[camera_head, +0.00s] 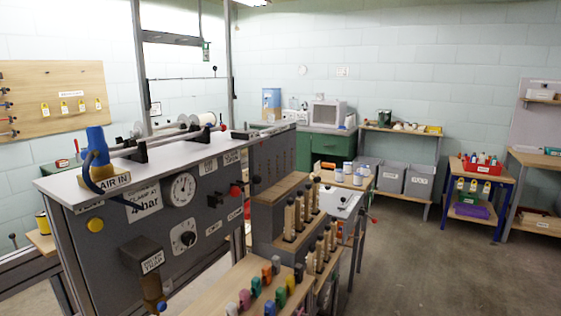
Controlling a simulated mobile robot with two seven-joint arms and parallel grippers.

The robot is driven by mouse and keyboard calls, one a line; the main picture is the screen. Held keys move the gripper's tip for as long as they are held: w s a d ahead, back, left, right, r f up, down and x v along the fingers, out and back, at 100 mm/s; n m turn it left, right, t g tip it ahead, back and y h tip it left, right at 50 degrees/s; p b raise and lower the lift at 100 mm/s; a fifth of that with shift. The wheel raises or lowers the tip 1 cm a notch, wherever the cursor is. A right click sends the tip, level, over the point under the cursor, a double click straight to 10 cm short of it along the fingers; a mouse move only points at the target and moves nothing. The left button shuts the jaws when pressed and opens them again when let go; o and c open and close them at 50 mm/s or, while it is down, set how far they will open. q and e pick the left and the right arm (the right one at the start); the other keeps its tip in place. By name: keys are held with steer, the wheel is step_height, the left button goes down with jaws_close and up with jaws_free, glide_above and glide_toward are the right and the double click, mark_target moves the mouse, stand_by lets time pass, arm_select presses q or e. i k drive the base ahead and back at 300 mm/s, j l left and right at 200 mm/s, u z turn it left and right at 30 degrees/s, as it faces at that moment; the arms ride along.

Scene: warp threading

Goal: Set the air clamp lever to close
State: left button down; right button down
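A grey machine cabinet (110,240) with a pale top stands at the left and centre. Its front carries a round pressure gauge (180,189), a dial (187,238) and several white labels too small to read surely. A small red knob (235,191) with dark parts beside it sits at the right of this front panel; it may be the air clamp lever, but I cannot tell its setting.
A grey stepped rack (262,222) with wooden-handled tools stands close to the panel's right side. A wooden board (215,295) with coloured pieces is in front. Shelves, grey bins (391,178) and a blue-framed table (479,208) stand farther back. The floor (430,270) at right is clear.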

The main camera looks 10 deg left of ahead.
mark_target(257, 179)
steer(key=i+l, duration=1)
steer(key=i+j+u, duration=0.05)
